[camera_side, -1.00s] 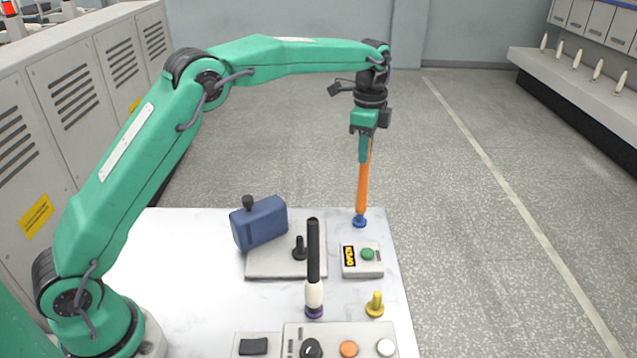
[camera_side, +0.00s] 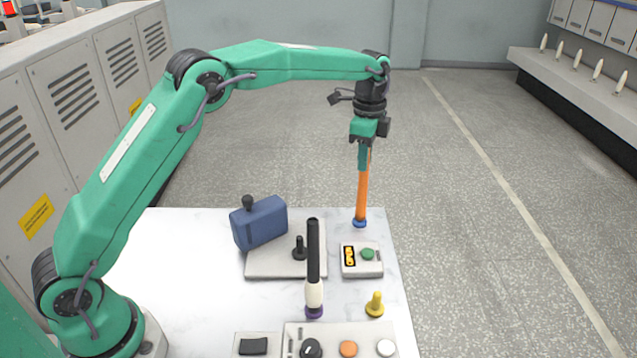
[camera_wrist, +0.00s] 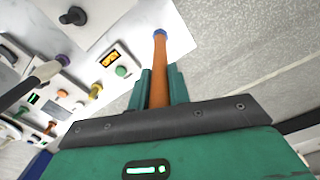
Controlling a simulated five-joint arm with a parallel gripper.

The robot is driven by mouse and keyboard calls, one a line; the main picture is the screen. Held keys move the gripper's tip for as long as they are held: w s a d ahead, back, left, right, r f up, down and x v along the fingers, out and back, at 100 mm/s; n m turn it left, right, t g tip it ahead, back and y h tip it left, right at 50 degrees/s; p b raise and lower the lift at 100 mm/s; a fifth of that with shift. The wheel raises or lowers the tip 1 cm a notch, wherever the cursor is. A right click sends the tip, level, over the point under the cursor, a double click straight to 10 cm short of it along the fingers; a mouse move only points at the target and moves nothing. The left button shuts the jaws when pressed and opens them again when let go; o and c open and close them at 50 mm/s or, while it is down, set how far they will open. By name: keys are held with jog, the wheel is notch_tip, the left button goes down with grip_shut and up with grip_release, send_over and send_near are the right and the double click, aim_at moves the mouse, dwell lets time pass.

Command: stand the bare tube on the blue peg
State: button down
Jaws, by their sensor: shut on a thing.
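The bare orange tube (camera_side: 362,196) stands upright over the blue peg (camera_side: 360,223) at the far right corner of the white table. Its lower end meets the blue base of the peg, and the peg's shaft is hidden. My gripper (camera_side: 364,160) is shut on the tube's upper part from above. In the wrist view the tube (camera_wrist: 160,75) runs between my two green fingers (camera_wrist: 159,88) to the blue base (camera_wrist: 160,33).
A black tube with a white lower part (camera_side: 314,265) stands on a purple peg (camera_side: 314,312). A yellow peg (camera_side: 375,305) is empty. A button box (camera_side: 362,262), a blue block with a black knob (camera_side: 259,222) and a control panel (camera_side: 340,338) stand nearby. Bare table lies to the left.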

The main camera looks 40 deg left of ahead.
jog(key=shift+f, duration=0.4)
dwell(0.4)
jog(key=c, duration=1.2)
grip_release()
jog(key=shift+c, duration=0.2)
jog(key=shift+r, duration=0.1)
jog(key=shift+r, duration=3.75)
jog(key=shift+r, duration=0.15)
